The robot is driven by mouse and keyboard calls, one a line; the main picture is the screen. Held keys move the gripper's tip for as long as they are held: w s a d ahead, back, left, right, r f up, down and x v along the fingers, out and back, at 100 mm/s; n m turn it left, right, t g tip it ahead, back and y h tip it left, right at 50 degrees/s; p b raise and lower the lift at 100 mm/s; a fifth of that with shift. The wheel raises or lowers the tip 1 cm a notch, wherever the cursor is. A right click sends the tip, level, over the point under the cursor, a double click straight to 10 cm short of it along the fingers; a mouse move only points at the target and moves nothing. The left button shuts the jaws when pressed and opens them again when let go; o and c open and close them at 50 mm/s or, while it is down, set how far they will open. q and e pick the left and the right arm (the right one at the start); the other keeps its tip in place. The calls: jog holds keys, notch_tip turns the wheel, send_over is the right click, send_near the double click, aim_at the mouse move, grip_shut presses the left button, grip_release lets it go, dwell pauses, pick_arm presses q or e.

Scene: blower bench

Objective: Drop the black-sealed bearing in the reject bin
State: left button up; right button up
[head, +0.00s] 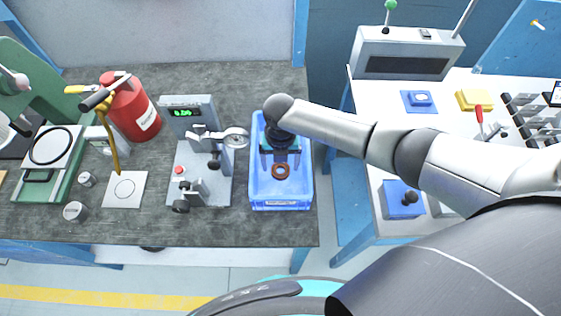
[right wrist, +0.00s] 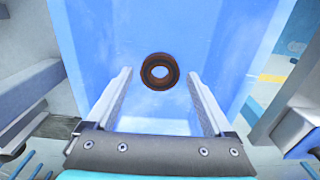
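The blue bin (head: 305,185) stands on the dark bench top; its blue inside fills much of the right wrist view (right wrist: 85,50). A ring-shaped bearing (head: 281,171), brown with a dark band, shows inside the bin. In the right wrist view the bearing (right wrist: 160,85) appears beyond the fingertips, with clear space on both sides. My right gripper (head: 280,150) points down over the bin; its two fingers (right wrist: 159,76) are spread apart and hold nothing. Whether the bearing has a black seal is hard to tell. My left gripper is not in view.
A gauge stand (head: 190,150) with a green display stands just left of the bin. A red extinguisher (head: 132,108), a white plate (head: 124,189) and small metal cylinders (head: 75,211) are farther left. A white-topped table (head: 395,165) stands to the right, across a gap.

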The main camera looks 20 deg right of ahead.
jog(key=shift+o, duration=0.7)
notch_tip(320, 180, up, 15)
jog(key=p, duration=0.2)
jog(key=shift+s, duration=0.1)
dwell(0.3)
